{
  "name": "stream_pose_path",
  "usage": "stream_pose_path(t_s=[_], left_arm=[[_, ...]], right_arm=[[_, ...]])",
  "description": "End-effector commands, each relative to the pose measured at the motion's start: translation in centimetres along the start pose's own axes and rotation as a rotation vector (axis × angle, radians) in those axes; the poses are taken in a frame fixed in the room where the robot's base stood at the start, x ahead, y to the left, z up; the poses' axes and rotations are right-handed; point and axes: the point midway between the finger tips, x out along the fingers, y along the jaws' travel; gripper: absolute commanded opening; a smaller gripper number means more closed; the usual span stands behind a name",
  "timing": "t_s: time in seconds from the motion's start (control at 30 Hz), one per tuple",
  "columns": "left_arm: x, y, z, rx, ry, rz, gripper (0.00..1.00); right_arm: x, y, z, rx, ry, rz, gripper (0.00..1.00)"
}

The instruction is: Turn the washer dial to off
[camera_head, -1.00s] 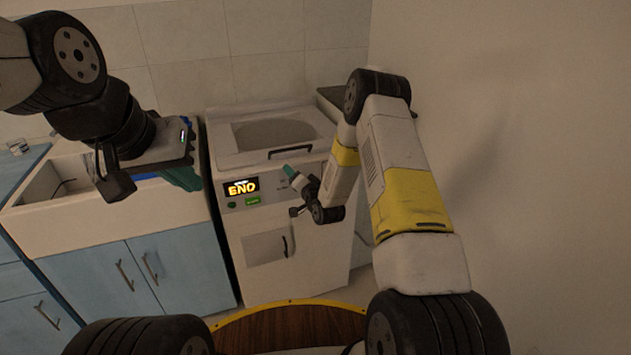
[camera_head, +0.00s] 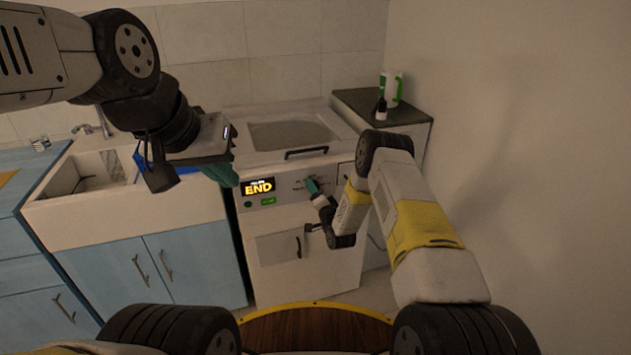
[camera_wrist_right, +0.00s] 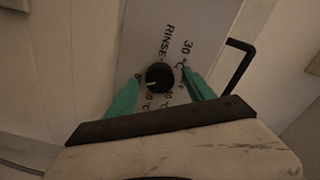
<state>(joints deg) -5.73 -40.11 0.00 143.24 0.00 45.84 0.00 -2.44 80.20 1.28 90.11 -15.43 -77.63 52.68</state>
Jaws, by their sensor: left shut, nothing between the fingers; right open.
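The white washer (camera_head: 318,248) stands ahead, with an END display (camera_head: 258,187) on its front panel. The washer dial (camera_wrist_right: 159,78) is a round black knob with a white pointer mark, seen in the right wrist view among labels such as RINSE and 30 °C. My right gripper (camera_wrist_right: 158,92) is open, with one green finger on each side of the dial; I cannot tell whether they touch it. In the head view the right gripper (camera_head: 312,187) is at the panel and hides the dial. My left gripper (camera_head: 222,174) is shut and empty, left of the washer.
A white sink (camera_head: 130,215) over blue cabinets (camera_head: 180,270) is to the left. A dark-topped counter (camera_head: 375,108) with a green-and-white container (camera_head: 392,88) stands at the back right. A wall closes off the right side. A black handle (camera_wrist_right: 238,65) is beside the dial.

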Motion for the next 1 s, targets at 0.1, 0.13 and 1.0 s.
stream_pose_path(t_s=[0.1,0.13,1.0], left_arm=[[0.0,0.0,0.0,0.0,0.0,0.0,0.0],[0.0,0.0,0.0,0.0,0.0,0.0,0.0],[0.0,0.0,0.0,0.0,0.0,0.0,0.0]], right_arm=[[0.24,0.05,0.02,0.0,-0.001,0.001,0.62],[0.24,0.05,0.02,0.0,-0.001,0.002,0.62],[0.2,0.06,0.0,-0.09,-0.001,0.001,0.0]])
